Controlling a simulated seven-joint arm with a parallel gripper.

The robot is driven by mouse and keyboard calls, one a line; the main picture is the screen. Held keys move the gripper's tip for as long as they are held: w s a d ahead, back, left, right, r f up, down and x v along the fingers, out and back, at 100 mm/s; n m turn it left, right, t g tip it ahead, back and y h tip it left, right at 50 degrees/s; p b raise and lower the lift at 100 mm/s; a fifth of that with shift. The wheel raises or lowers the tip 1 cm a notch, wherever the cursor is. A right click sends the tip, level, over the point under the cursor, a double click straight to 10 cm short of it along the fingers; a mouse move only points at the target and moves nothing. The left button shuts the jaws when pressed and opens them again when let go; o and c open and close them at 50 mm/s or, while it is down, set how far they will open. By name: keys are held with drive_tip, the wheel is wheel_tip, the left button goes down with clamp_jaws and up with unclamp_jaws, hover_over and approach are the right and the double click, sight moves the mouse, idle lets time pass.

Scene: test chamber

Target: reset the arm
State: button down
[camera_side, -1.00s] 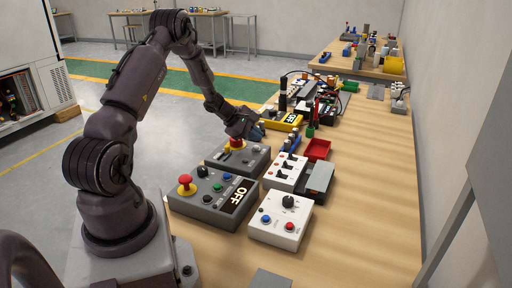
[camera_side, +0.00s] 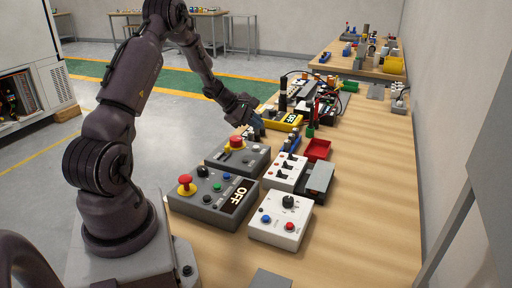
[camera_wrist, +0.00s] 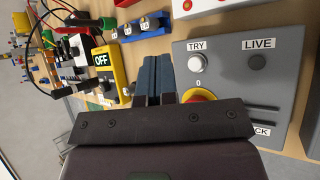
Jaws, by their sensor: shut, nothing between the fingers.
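My gripper (camera_side: 258,132) hangs over the table just beyond the far grey control box, close to its red emergency button (camera_side: 236,142). In the wrist view my gripper (camera_wrist: 152,62) has its two blue fingers side by side, shut and empty. The far grey box (camera_wrist: 285,85) shows there with a silver TRY button (camera_wrist: 197,63) and a dark LIVE button (camera_wrist: 257,62). A yellow ring around the red button is mostly hidden behind the gripper body.
The near grey box (camera_side: 214,212) with an OFF display, white boxes (camera_side: 281,232) (camera_side: 284,178) and a red tray (camera_side: 318,150) crowd the table. A yellow meter (camera_wrist: 106,75) reading OFF lies beside the fingers. The table's right side (camera_side: 375,190) is bare.

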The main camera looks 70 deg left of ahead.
drive_tip(key=s+d+m, duration=0.1)
drive_tip(key=s+d+f+m+g+h, duration=0.1)
drive_tip(key=d, duration=0.1)
drive_tip(key=shift+s+f, duration=0.2)
drive_tip(key=s+d+r+m, duration=0.5)
drive_tip(key=d+r+m, duration=0.2)
drive_tip(key=d, duration=0.3)
drive_tip(key=s+d+r+m+g+y, duration=0.1)
drive_tip(key=s+d+r+m, duration=0.4)
drive_tip(key=d+r+m, duration=0.3)
drive_tip(key=s+d+r+m+g+y, duration=0.1)
drive_tip(key=s+d+r+m, duration=0.5)
drive_tip(key=d, duration=0.7)
wheel_tip(320, 180, up, 2)
drive_tip(key=shift+m, duration=1.1)
